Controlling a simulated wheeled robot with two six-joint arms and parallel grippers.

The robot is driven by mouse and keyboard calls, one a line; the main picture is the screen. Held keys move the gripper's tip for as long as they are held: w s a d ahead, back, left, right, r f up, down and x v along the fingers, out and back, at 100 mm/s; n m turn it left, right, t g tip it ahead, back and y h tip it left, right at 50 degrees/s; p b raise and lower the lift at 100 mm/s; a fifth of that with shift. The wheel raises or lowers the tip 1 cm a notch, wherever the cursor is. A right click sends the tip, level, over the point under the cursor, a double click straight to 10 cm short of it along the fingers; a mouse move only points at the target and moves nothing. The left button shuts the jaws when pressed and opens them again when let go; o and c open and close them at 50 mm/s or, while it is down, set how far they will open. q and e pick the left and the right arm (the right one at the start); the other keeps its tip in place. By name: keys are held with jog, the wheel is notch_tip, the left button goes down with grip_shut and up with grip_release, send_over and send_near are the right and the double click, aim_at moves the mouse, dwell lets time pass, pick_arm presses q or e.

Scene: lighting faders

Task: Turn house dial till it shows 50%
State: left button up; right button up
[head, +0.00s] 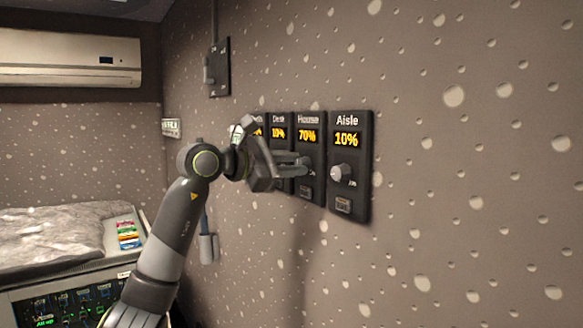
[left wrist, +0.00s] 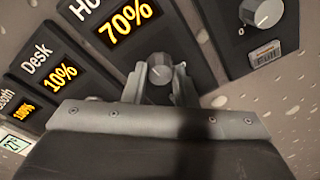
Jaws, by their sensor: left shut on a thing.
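The House panel (head: 308,135) is on the wall between the Desk and Aisle panels, and its display reads 70%. It also shows in the left wrist view, with the 70% display (left wrist: 128,24) at the top. My left gripper (head: 303,168) reaches the House panel from the left. In the left wrist view its fingers stand on both sides of the grey House dial (left wrist: 160,70) and are shut on it. The dial is mostly hidden by the gripper in the head view. My right gripper is in neither view.
The Aisle panel (head: 349,190) at 10% is close on the right, with its own knob (head: 341,173). The Desk panel (head: 279,133), at 10%, is close on the left. A dark wall box (head: 218,68) hangs higher up. The wall to the right is bare.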

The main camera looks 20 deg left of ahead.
pick_arm(q)
jog(key=n, duration=0.3)
jog(key=shift+f, duration=0.1)
jog(key=n, duration=0.7)
jog(key=n+h+p, duration=0.1)
jog(key=n, duration=0.6)
jog(key=n+h+p, duration=0.1)
jog(key=n, duration=0.6)
jog(key=shift+w+a+f+n, duration=0.15)
jog(key=shift+a+f+n, duration=0.05)
jog(key=shift+f+n, duration=0.1)
dwell(0.4)
jog(key=o, duration=1)
jog(key=shift+a, duration=0.1)
